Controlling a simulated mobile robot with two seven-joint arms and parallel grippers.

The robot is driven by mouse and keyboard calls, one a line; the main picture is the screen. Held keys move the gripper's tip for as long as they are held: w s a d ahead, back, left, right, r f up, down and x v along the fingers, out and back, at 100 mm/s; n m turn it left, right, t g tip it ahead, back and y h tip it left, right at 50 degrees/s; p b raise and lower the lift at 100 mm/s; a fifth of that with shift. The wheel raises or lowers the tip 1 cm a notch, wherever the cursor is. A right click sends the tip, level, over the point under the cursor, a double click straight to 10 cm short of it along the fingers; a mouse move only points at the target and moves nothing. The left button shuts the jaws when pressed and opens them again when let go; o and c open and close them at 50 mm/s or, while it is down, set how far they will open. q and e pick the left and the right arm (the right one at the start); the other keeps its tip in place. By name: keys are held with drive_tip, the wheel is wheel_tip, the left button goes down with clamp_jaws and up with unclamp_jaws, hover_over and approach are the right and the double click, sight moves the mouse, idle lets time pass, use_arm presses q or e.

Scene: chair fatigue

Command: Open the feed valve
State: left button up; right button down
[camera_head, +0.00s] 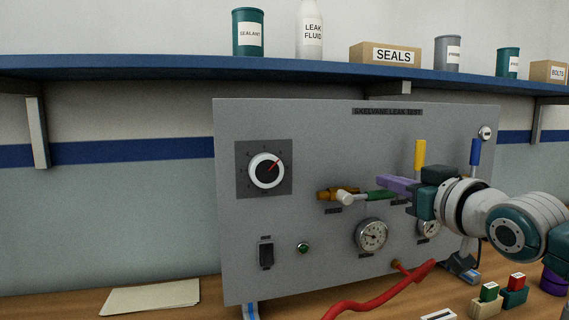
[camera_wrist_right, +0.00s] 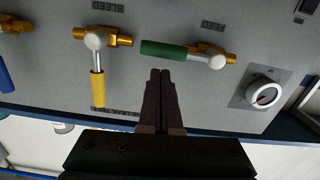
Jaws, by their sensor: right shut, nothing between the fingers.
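The feed valve has a green-handled lever (camera_head: 381,195) lying level, pointing right from its white hub (camera_head: 345,198) on a brass fitting (camera_head: 325,194). In the upside-down right wrist view the green handle (camera_wrist_right: 163,49) lies crosswise, near a label that seems to read FEED (camera_wrist_right: 213,25). My right gripper (camera_head: 384,181) is shut and empty, its purple fingers close above the handle's free end. In the wrist view the fingertips (camera_wrist_right: 160,73) are near the handle; I cannot tell whether they touch it. My left gripper is out of view.
A yellow lever (camera_head: 420,153) and a blue lever (camera_head: 475,151) point up on the grey panel (camera_head: 300,125), right of the green one. A dial (camera_head: 266,171) is at left, a gauge (camera_head: 371,236) below. A red hose (camera_head: 375,297) and small blocks are low at right. A shelf (camera_head: 160,68) runs above.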

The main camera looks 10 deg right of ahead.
drive_tip(key=shift+d+f+m, duration=0.15)
drive_tip(key=shift+f+m, duration=0.2)
drive_tip(key=shift+m, duration=0.25)
idle(0.3)
drive_tip(key=s+r+p, duration=0.3)
drive_tip(key=s+r, duration=0.1)
drive_tip(key=s, duration=0.6)
drive_tip(key=shift+s+d+r+p, duration=0.2)
drive_tip(key=shift+s+p, duration=0.1)
drive_tip(key=shift+s, duration=0.1)
drive_tip(key=shift+f, duration=0.1)
